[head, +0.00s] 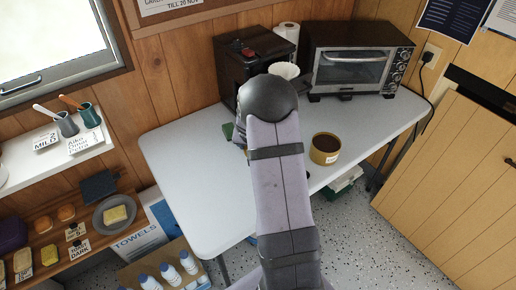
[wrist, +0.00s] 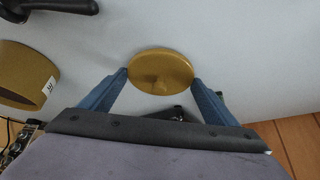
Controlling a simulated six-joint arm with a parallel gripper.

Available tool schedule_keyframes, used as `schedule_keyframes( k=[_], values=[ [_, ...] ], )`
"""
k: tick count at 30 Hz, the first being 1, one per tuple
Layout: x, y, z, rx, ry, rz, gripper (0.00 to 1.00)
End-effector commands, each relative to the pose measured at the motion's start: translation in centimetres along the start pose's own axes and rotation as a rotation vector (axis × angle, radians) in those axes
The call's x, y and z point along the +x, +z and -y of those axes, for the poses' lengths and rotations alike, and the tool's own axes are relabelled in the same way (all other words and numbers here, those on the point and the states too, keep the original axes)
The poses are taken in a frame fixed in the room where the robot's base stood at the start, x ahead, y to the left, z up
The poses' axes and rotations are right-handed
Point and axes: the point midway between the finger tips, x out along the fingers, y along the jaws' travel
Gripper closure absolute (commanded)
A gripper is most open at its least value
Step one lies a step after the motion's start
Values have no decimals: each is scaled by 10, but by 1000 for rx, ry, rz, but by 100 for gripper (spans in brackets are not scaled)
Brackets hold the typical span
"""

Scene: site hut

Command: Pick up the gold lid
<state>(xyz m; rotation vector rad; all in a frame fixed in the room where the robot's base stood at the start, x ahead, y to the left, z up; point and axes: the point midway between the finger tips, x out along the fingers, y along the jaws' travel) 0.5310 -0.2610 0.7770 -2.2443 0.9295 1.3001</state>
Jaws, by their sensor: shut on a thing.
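The gold lid (wrist: 160,66) is a round disc with a small knob, seen in the wrist view over the pale table top. My gripper (wrist: 160,79) has its two blue fingers at opposite sides of the lid's rim and is shut on it. I cannot tell whether the lid touches the table. In the head view my arm hides the lid and the fingers. The open gold tub (head: 325,149) with dark contents stands on the table right of my arm; it also shows at the left of the wrist view (wrist: 24,76).
A black coffee machine (head: 243,66) and a toaster oven (head: 350,70) stand at the back of the white table (head: 185,150). A black handle (wrist: 55,6) lies at the wrist view's upper left. The table's left part is clear.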

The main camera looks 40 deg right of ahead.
Motion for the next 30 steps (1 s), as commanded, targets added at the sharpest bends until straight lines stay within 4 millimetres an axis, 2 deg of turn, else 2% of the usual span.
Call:
schedule_keyframes(
  k=[5, 18, 24, 30],
  values=[
    [-12, -7, 0, 2, 0, -2, 39],
    [-71, -41, 0, 2, -1, -3, 39],
    [-84, -49, 0, 1, 0, -2, 39],
    [-89, -52, -4, 6, 4, 0, 39]
  ],
)
